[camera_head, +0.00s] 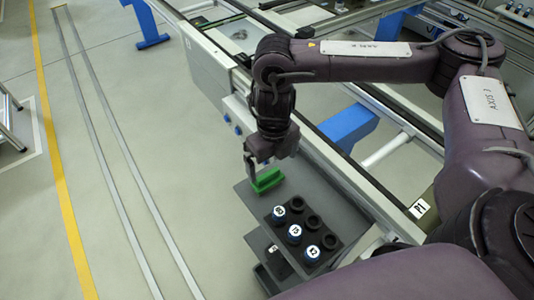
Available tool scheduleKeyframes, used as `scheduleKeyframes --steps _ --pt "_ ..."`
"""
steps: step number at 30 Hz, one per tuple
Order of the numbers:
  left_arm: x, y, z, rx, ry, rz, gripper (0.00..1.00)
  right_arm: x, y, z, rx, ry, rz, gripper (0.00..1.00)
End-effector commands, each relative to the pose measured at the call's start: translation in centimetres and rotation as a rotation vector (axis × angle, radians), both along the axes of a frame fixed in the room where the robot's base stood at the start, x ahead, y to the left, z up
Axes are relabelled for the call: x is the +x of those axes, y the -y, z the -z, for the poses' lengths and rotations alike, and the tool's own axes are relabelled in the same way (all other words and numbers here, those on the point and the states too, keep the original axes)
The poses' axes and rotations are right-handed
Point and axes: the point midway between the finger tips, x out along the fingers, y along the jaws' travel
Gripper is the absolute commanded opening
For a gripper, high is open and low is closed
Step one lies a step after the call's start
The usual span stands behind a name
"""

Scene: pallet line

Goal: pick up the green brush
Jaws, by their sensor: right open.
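The green brush (267,180) lies on the far end of a dark grey shelf (246,192) beside the conveyor line. My right gripper (250,172) hangs down from the right arm, just above and at the left side of the brush. It is open and small in this view, and the wrist hides part of it. I cannot tell whether a finger touches the brush. My left gripper is not in view.
A black holder (318,222) with blue-and-white labelled cylinders and empty round slots stands on the shelf, nearer than the brush. The conveyor line (345,180) runs along the right. Open floor (150,120) lies to the left, with a yellow line (62,170).

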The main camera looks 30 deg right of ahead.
Motion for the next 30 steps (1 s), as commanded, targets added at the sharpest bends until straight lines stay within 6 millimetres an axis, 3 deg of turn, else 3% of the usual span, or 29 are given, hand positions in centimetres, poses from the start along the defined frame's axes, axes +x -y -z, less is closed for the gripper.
scheduleKeyframes --steps 5,10,15,22,26,30 --pt "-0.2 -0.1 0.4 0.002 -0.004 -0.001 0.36 0.0 0.0 1.0 0.000 -0.003 0.000 1.00" --pt "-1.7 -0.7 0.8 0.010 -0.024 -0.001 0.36 0.0 -0.1 2.7 0.001 -0.003 0.001 1.00" --pt "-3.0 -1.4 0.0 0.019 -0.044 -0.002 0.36 0.6 -0.5 4.4 -0.002 -0.005 0.001 1.00" --pt "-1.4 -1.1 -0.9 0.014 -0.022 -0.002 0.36 1.0 -0.8 7.4 0.000 -0.002 0.001 1.00" --pt "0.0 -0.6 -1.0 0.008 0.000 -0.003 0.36 1.0 -0.8 7.8 -0.001 0.000 0.001 1.00" --pt "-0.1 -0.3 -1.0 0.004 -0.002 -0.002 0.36 1.0 -0.8 7.8 0.000 0.001 0.001 1.00"
